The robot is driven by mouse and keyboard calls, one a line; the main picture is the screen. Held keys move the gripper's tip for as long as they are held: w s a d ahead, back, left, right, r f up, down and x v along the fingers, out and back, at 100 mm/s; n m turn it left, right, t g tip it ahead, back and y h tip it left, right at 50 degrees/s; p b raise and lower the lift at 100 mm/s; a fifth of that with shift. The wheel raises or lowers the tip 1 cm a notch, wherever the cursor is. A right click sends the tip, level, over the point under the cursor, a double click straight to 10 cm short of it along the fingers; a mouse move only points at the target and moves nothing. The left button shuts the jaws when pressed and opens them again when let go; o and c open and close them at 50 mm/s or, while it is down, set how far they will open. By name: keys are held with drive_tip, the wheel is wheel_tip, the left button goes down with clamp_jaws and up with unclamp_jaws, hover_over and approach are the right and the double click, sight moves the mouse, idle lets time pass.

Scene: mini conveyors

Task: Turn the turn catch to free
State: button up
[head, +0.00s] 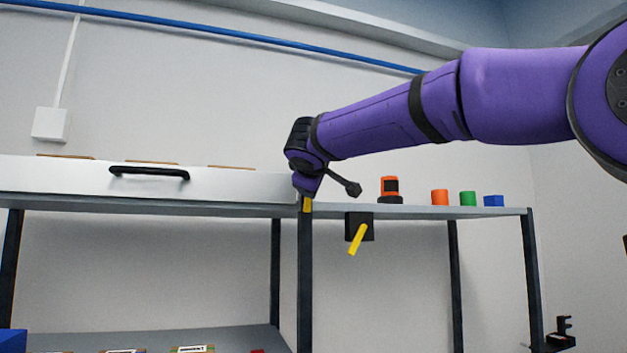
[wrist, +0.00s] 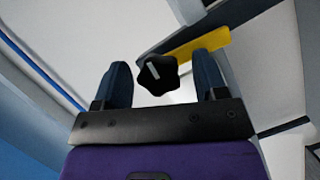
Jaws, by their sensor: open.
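A black star-shaped knob with a white mark (wrist: 158,75) shows in the wrist view, with a yellow plate (wrist: 208,43) behind it; I take these for the turn catch. My gripper (wrist: 163,72) is open, with one finger on each side of the knob. I cannot tell whether the fingers touch it. In the head view my gripper (head: 306,190) is at the right end of the long white panel (head: 80,180), by a shelf post. A bit of yellow (head: 307,205) shows just below it; the knob is hidden there.
The panel has a black handle (head: 149,173). A black block with a tilted yellow lever (head: 357,240) hangs under the shelf edge, right of my gripper.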

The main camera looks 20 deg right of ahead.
drive_tip(key=v, duration=1)
drive_tip(key=shift+s, duration=0.35)
drive_tip(key=shift+a, duration=0.1)
drive_tip(key=s+d+f+m+g+y, duration=0.2)
drive_tip(key=s+d+f+m+g, duration=0.1)
drive_tip(key=s+f, duration=0.6)
drive_tip(key=s+d+f+m+g+y, duration=0.2)
drive_tip(key=s+f, duration=0.6)
drive_tip(key=f, duration=0.7)
drive_tip(key=s+d+f+m+g+y, duration=0.1)
drive_tip(key=s+d+f+m+g, duration=0.3)
drive_tip(key=s+f, duration=0.5)
wheel_tip(320, 180, down, 3)
drive_tip(key=shift+s+d+f+g+y, duration=0.2)
drive_tip(key=shift+s+d+g+y, duration=0.25)
drive_tip(key=shift+d, duration=0.45)
